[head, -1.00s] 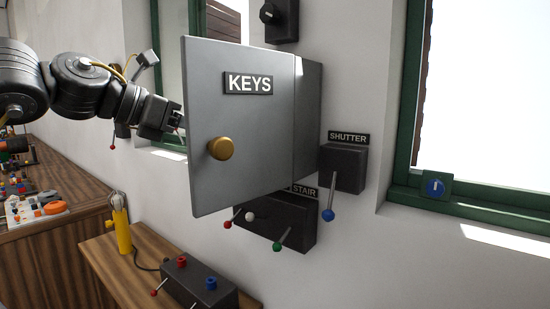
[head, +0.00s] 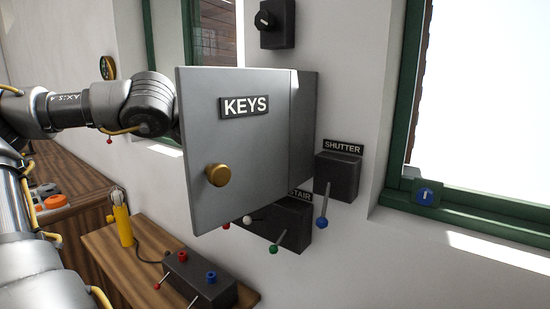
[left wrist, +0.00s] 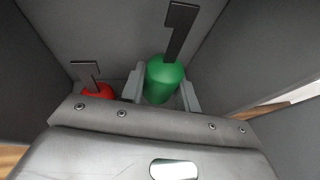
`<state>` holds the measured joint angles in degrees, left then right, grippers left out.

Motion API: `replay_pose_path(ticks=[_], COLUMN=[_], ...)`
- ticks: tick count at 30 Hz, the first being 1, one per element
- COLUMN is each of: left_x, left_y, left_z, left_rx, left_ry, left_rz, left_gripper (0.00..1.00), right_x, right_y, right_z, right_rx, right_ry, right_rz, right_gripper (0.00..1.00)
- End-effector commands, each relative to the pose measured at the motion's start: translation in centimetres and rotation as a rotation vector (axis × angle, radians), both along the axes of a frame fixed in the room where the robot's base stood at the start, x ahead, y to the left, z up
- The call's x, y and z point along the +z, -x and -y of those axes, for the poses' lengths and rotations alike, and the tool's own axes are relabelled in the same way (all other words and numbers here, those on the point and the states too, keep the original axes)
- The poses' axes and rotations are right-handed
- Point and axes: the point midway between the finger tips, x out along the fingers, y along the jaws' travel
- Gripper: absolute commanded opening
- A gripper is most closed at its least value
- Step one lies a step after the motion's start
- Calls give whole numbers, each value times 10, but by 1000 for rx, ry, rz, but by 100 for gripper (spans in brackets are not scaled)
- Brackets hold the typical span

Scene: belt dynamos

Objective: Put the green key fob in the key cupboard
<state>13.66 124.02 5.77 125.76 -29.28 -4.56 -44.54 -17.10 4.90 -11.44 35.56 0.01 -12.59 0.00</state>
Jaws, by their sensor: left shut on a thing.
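The grey key cupboard (head: 303,130) hangs on the wall with its door (head: 205,130) swung out towards me. The door carries a KEYS sign and a brass knob. My left arm reaches behind the door, which hides my left gripper in the head view. In the left wrist view my left gripper (left wrist: 163,92) is inside the grey-walled cupboard, shut on the green key fob (left wrist: 165,72). A dark hook (left wrist: 180,28) shows right at the fob's top; I cannot tell if the fob hangs on it. My right gripper is not in view.
A red fob (left wrist: 97,90) is left of my gripper, by another dark hook (left wrist: 86,70). Below the cupboard are a STAIR lever box (head: 290,225) and a SHUTTER box (head: 338,178). A wooden shelf (head: 105,250) holds a control box (head: 195,280) and yellow device (head: 123,225).

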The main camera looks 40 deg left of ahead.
Motion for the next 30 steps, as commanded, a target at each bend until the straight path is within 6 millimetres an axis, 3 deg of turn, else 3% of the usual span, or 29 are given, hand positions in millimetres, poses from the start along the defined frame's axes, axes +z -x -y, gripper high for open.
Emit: replay_pose_path(ticks=[5, 10, 13, 27, 28, 30], left_x=[-7, -32, -36, -45, -45, -44], left_y=[0, 1, -3, -3, -3, -3], left_z=[0, 1, 1, 1, 1, 1], left_rx=[-1, -2, -1, 0, 0, 0], left_ry=[1, 2, 1, -1, -1, -1], left_rz=[0, -2, -1, 2, 1, 1], left_gripper=[8, 8, 8, 8, 32, 42], right_x=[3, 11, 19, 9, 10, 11], right_y=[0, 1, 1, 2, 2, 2], right_z=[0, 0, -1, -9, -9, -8], right_rx=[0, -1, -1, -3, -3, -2], right_ry=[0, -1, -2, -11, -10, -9], right_rz=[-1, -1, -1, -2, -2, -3], right_gripper=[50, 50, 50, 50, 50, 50])
